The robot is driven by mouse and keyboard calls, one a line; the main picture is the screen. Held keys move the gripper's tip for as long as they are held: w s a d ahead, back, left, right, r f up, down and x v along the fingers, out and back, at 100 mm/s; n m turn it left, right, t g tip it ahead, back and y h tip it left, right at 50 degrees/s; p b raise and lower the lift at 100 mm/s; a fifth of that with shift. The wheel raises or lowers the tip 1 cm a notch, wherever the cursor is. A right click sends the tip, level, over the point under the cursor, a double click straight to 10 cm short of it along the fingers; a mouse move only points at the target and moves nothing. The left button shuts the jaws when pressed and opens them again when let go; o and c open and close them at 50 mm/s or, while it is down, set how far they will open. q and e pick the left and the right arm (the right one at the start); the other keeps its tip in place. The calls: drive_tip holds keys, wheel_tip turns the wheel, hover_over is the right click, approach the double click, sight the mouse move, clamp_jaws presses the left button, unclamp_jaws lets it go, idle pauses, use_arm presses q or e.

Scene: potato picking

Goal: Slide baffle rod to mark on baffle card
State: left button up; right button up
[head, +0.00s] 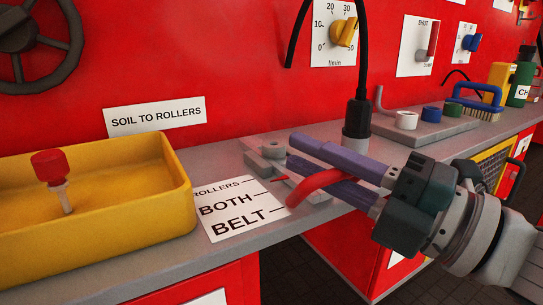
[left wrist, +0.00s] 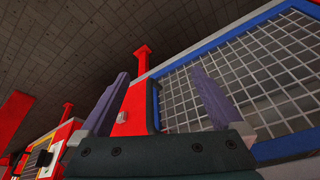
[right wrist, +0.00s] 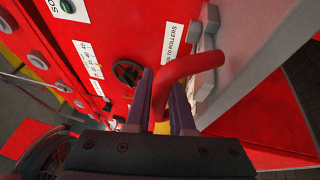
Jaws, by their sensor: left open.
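The baffle card (head: 236,222) is a white card on the grey ledge, printed ROLLERS, BOTH and BELT, with short black mark lines at its right edge. The baffle rod has a bent red handle (head: 318,182); it also shows in the right wrist view (right wrist: 190,66). My right gripper (head: 292,157) reaches in from the right beside the card. Its purple fingers are close together on either side of the red handle. The fingers hide part of the rod and its grey guide (head: 265,160). My left gripper (left wrist: 160,85) is open and empty, seen only in its wrist view.
A yellow tray (head: 185,215) with a red-topped knob (head: 50,165) stands left of the card. A black cable fitting (head: 357,118) rises behind the right gripper. A grey plate (head: 430,128) with rings lies farther right. The left wrist view shows a blue-framed mesh (left wrist: 255,70).

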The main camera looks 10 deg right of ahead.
clamp_jaws()
idle(1.0)
